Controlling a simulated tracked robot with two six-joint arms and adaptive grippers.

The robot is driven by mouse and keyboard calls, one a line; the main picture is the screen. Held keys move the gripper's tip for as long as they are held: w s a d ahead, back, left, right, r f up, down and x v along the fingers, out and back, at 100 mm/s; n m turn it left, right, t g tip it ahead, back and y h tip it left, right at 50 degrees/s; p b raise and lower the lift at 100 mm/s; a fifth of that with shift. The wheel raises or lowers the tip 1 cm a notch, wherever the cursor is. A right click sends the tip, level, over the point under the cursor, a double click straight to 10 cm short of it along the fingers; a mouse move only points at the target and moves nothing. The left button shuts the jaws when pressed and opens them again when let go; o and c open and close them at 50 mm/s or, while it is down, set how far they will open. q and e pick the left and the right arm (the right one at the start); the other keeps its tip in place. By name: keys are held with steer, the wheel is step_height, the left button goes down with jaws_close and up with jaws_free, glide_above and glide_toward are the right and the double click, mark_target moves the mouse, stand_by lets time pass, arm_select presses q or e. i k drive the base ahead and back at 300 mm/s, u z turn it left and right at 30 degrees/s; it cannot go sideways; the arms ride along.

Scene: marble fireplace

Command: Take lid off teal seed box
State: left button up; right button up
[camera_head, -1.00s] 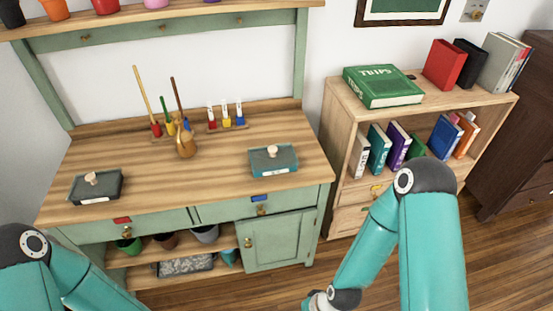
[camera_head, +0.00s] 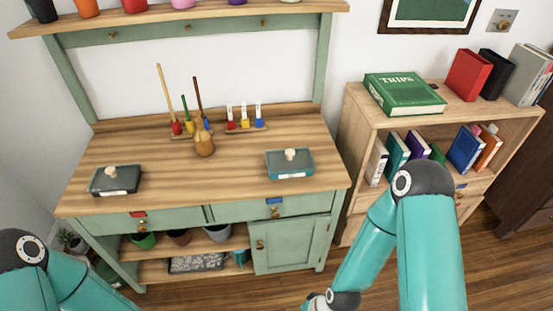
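The teal seed box (camera_head: 290,171) sits on the right part of the wooden bench top, near its front edge. Its lid (camera_head: 289,161) is on, with a pale round knob (camera_head: 291,154) on top and a white label on the front. A similar dark grey box (camera_head: 115,182) with a knobbed lid sits on the left part of the bench. My two teal arms show at the lower left and lower right, both short of the bench. Neither gripper's fingers are in view.
The bench top (camera_head: 215,180) is clear between the two boxes. A brown bottle-shaped object (camera_head: 203,142), upright tools and a small rack of tubes (camera_head: 245,119) stand toward the back. A bookshelf (camera_head: 365,105) with a green book (camera_head: 403,93) stands at the right.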

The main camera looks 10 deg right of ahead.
mark_target(296, 160)
steer(key=z, duration=0.5)
steer(key=i, duration=0.15)
steer(key=u, duration=2.3)
steer(key=k, duration=1.2)
steer(key=z, duration=1.2)
steer(key=i, duration=1.05)
steer(key=z, duration=0.35)
